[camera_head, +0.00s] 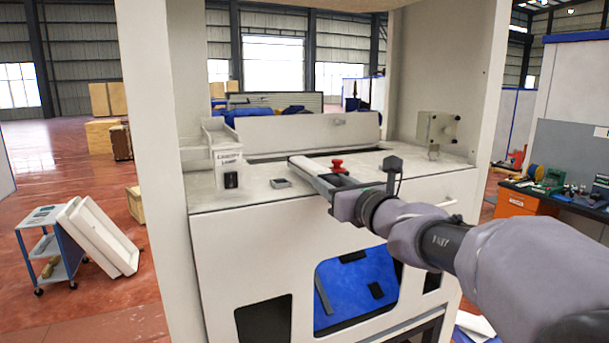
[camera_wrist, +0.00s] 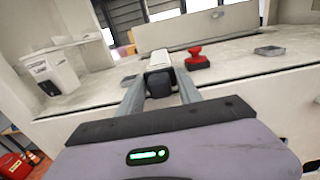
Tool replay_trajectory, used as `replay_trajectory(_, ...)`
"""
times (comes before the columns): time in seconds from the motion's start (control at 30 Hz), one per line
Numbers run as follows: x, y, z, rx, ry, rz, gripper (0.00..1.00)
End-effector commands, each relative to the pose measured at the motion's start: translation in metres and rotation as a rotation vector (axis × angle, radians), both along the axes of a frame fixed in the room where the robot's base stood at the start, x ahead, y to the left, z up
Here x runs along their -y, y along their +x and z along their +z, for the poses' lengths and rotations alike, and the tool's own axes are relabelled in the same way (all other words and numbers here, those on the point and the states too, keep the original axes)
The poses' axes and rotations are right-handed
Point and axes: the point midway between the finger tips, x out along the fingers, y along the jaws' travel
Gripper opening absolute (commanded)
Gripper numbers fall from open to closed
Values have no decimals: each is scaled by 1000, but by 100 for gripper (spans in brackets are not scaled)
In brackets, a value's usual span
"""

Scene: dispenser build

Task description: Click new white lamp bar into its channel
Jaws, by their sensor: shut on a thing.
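My gripper (camera_head: 318,184) reaches in from the right, over the front edge of the white machine's worktop. In the wrist view its two grey fingers (camera_wrist: 160,90) are shut on the white lamp bar (camera_wrist: 156,60), gripping its dark end block. The lamp bar points away from the gripper over the worktop; in the head view its white end (camera_head: 301,161) shows left of the red knob. I cannot make out the channel, nor whether the bar touches anything besides the fingers.
A red mushroom knob (camera_head: 337,166) stands close beside the bar; it also shows in the wrist view (camera_wrist: 196,58). A small grey tray (camera_head: 281,183) lies on the worktop (camera_head: 255,194). A labelled white box (camera_head: 229,168) stands at the left. A bracketed plate (camera_head: 437,128) is on the right wall.

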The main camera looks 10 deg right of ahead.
Motion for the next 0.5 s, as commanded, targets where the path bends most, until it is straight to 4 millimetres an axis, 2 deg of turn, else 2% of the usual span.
replay_trajectory(0.2,0,0,19,2,0,0,0)
replay_trajectory(0.33,1,-2,19,2,1,-1,0)
replay_trajectory(0.5,6,-15,18,2,0,-2,0)
